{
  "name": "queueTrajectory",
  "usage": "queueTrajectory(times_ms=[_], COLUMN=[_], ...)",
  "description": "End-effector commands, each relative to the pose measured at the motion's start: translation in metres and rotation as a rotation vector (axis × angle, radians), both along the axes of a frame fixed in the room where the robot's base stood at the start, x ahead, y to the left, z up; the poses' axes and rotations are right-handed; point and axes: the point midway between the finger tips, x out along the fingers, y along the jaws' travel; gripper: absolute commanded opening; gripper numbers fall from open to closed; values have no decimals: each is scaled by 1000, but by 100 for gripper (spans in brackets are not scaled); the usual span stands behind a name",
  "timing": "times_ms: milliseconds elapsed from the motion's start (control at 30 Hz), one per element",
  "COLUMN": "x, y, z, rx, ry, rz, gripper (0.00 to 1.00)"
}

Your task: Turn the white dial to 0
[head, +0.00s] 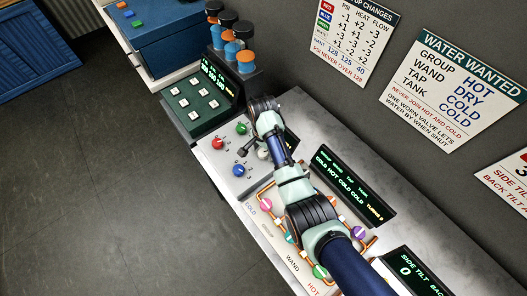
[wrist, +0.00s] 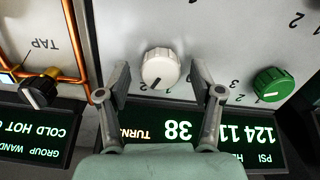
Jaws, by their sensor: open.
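The white dial (wrist: 160,68) sits on the grey panel in the middle of the wrist view, which shows the panel upside down. A dark pointer mark is on its lower side in that view. The number it points to is not clear. In the head view the white dial (head: 263,154) is partly hidden by my arm. My gripper (wrist: 160,75) is open, with one finger on each side of the dial and a visible gap on both sides. In the head view my gripper (head: 246,150) is over the dial panel.
A green dial (wrist: 274,84) is right of the gripper in the wrist view, and a black tap knob (wrist: 38,88) with copper pipes is left. A lit display (wrist: 180,131) lies below the dial. Red (head: 218,143) and blue (head: 239,170) dials are close by.

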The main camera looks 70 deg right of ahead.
Motion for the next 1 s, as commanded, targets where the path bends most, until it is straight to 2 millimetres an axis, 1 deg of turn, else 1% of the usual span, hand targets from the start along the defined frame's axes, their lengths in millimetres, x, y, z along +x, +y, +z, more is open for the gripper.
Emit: queueTrajectory(times_ms=[100,300,667,867,1000], x=[0,0,0,0,0], y=[0,0,0,0,0], z=[-6,-6,-6,-5,-4], rx=[-1,-1,-1,0,0], ry=[-1,-1,-1,0,1], rz=[1,1,1,11,49], gripper=[66,66,6,6,6])
